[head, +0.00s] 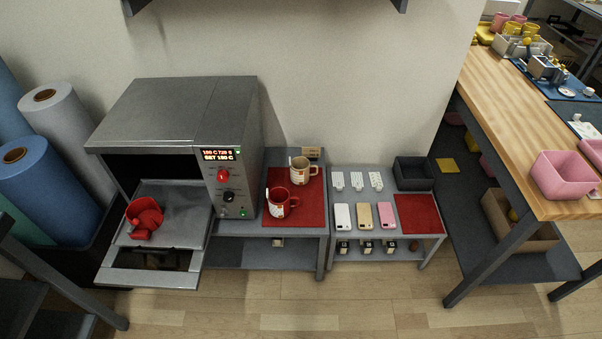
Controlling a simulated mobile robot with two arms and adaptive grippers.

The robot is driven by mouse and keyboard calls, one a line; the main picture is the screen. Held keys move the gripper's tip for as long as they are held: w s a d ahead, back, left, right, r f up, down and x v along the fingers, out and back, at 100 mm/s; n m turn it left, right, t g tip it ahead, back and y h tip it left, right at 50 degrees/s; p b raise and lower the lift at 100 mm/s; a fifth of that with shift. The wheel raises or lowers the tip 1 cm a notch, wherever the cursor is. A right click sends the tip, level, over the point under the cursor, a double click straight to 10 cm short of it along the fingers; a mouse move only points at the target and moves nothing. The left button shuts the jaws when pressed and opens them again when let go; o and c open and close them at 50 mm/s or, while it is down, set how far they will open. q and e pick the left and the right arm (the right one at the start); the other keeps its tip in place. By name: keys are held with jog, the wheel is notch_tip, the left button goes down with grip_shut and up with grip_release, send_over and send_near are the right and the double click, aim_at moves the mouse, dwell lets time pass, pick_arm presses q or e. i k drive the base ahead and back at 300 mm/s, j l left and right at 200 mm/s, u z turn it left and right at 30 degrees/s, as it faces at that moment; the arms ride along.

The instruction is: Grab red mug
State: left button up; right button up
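A red mug (279,208) with a pale label or wrap on its side stands upright on a red mat (309,215) on the grey side table. A beige mug (300,171) with a darker handle stands behind it on the same mat. A red rounded clamp-like piece (145,215) sits on the pulled-out tray of the press oven (170,115) to the left. Neither of my grippers shows in the head view.
A low grey table to the right holds phone cases (364,215), white pieces, a dark bin (413,173) and another red mat (418,214). A wooden workbench (520,130) with pink bins stands far right. Fabric rolls (60,125) stand at left. The wooden floor in front is clear.

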aim_at(278, 194)
jog(key=i+l, duration=0.35)
jog(key=i+l+u, duration=0.1)
jog(key=i+l, duration=0.2)
jog(key=l, duration=0.3)
jog(key=i+l, duration=0.35)
jog(key=l, duration=0.15)
